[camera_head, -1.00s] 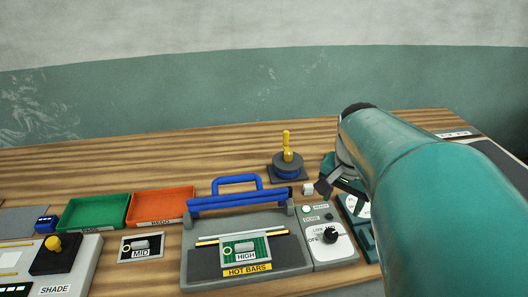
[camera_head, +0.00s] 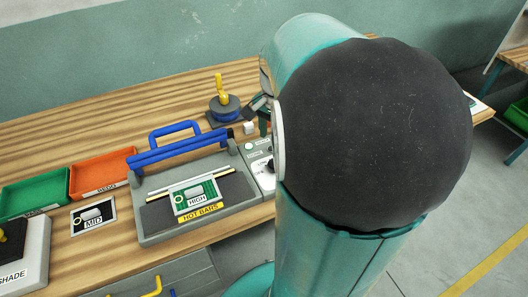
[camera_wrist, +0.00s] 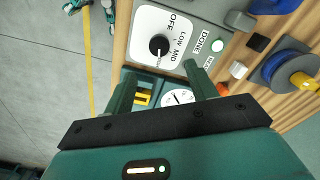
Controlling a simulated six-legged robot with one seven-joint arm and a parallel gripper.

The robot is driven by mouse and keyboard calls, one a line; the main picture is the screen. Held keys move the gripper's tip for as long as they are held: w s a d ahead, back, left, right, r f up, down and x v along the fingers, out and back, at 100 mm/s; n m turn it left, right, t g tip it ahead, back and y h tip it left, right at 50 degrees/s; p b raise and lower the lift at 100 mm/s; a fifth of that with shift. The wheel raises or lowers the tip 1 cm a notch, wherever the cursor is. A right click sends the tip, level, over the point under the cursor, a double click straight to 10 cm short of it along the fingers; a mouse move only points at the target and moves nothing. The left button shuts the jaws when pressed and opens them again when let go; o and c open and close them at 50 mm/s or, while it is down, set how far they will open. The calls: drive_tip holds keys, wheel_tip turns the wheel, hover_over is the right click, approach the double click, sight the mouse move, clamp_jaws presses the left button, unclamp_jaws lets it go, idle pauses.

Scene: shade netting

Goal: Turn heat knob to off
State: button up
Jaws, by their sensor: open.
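The heat knob (camera_wrist: 158,45) is a round black knob on a white dial face (camera_wrist: 145,22) in the wrist view. OFF, LOW and MID are printed around it. A pale mark on the knob appears to point toward the gripper side, away from OFF, but it is small. My gripper (camera_wrist: 160,72) is open and empty, its two green fingers apart just short of the knob and not visibly touching it. In the head view my arm hides most of the knob and the gripper; part of the control panel (camera_head: 257,150) shows beside the hot bars machine.
The hot bars machine (camera_head: 148,228) with blue handle stands beside the panel. A yellow-and-blue spool post (camera_head: 222,100) and a small white block (camera_head: 249,128) are behind. A round gauge (camera_wrist: 178,98) lies under the fingers. Orange (camera_head: 102,191) and green (camera_head: 8,204) trays are at left.

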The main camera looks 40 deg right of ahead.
wheel_tip(320, 180, down, 11)
drive_tip(key=shift+r, duration=0.15)
drive_tip(key=c, duration=1)
